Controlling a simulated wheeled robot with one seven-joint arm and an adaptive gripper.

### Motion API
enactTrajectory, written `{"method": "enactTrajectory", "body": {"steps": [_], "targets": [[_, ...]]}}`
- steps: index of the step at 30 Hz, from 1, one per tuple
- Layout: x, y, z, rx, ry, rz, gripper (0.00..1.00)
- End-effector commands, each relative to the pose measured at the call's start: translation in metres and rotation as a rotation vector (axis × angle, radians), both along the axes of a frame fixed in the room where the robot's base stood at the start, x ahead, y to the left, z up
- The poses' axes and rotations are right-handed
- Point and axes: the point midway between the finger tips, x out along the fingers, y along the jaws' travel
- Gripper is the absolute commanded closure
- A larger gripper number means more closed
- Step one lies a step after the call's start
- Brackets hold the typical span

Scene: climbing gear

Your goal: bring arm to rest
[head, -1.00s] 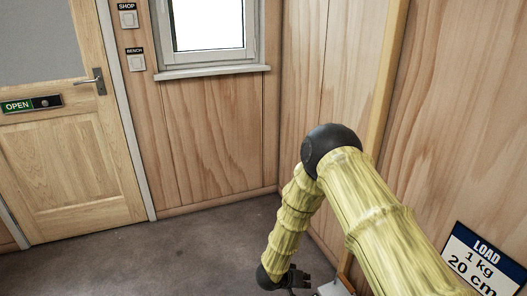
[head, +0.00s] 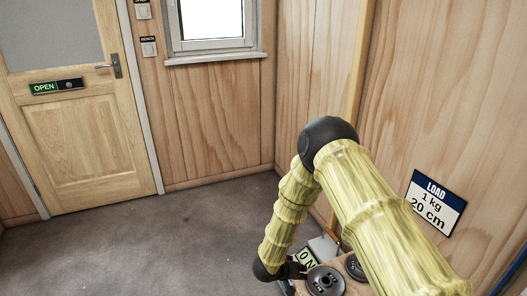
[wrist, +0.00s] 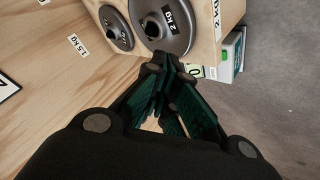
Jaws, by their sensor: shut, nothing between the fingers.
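My arm, with yellow bamboo-like links and a black elbow joint, reaches down through the right half of the head view. My gripper (wrist: 172,64) is black with dark green finger pads. In the wrist view its fingertips meet with nothing between them. In the head view its end is partly cut off at the bottom edge, beside a wooden bench top (head: 352,287). In the wrist view, the tips point toward a large grey weight disc marked 2 kg (wrist: 168,22); the gap to it is hard to tell.
A smaller weight disc (wrist: 116,28) lies beside a 1.5 kg label. A white-and-green box (wrist: 231,55) stands past the bench edge. The LOAD sign (head: 435,203) hangs on the right wall. Grey floor (head: 165,245) is clear toward the closed door (head: 75,125).

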Motion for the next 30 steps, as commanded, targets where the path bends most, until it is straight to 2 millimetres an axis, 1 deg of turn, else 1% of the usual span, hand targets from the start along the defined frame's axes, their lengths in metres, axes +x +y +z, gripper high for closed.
{"method": "enactTrajectory", "body": {"steps": [2, 11, 17, 20, 23, 26, 27, 29, 30], "targets": [[-0.002, -0.002, -0.001, 0.001, 0.000, 0.003, 1.00], [-0.029, -0.024, -0.016, 0.025, 0.005, 0.052, 1.00], [-0.057, -0.041, -0.030, 0.061, 0.020, 0.095, 1.00], [-0.078, -0.050, -0.038, 0.090, 0.035, 0.122, 1.00], [-0.111, -0.062, -0.048, 0.137, 0.065, 0.151, 1.00], [-0.153, -0.073, -0.057, 0.202, 0.112, 0.182, 1.00], [-0.172, -0.077, -0.060, 0.231, 0.132, 0.188, 1.00], [-0.201, -0.081, -0.064, 0.277, 0.166, 0.198, 1.00], [-0.221, -0.084, -0.065, 0.307, 0.193, 0.203, 1.00]]}}
